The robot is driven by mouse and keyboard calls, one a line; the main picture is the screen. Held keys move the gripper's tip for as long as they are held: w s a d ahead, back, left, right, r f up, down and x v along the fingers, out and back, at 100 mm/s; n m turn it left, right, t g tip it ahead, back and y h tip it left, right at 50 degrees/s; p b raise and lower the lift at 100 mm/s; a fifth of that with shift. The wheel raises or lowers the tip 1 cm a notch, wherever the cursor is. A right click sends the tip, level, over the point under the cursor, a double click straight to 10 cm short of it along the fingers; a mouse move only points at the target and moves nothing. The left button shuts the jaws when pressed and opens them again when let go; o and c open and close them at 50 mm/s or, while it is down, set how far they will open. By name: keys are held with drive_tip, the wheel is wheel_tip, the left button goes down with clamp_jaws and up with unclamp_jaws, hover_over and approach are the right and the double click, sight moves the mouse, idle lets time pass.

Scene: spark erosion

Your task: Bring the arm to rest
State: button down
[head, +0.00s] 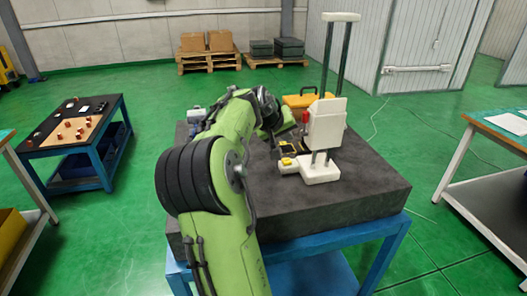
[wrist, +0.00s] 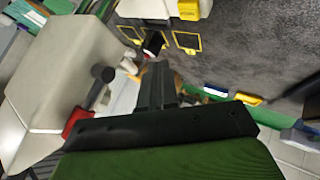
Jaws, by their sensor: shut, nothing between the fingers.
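My green and black arm (head: 228,135) reaches from the bottom of the head view over the dark stone table, bent at the elbow. Its wrist end is beside the white column stand (head: 327,125), and the fingers are hard to make out there. In the wrist view my gripper (wrist: 157,68) shows as two dark fingers lying together, shut and empty. The stand's pale body (wrist: 60,75) fills the left of that view, close to the fingers, with a black knob (wrist: 103,73) and a red part (wrist: 77,122). I cannot tell whether anything touches.
The stone slab (head: 370,190) lies on a blue frame. Small yellow and black pieces (head: 287,162) sit by the stand's foot; a yellow case (head: 300,100) is behind. Side tables stand left (head: 75,145) and right (head: 490,180). Green floor is open between them.

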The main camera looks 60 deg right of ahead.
drive_tip(key=w+a+r+n+t+y+p, duration=0.2)
drive_tip(key=a+r+t+y+p, duration=0.15)
drive_tip(key=a, duration=1.15)
drive_tip(key=w+a+r+n+t+y+p, duration=0.2)
drive_tip(key=a+n+y+p, duration=0.15)
drive_tip(key=a, duration=1.15)
drive_tip(key=s+a+n+y+p, duration=0.1)
drive_tip(key=s+a+n, duration=0.1)
drive_tip(key=s+a, duration=0.3)
drive_tip(key=s+a+n+y+p, duration=0.1)
drive_tip(key=s+a, duration=0.4)
drive_tip(key=a, duration=0.6)
drive_tip(key=shift+s+a+f+n+p, duration=0.15)
drive_tip(key=shift+a+f+n+p, duration=0.25)
drive_tip(key=shift+n+p, duration=0.15)
drive_tip(key=shift+t, duration=0.25)
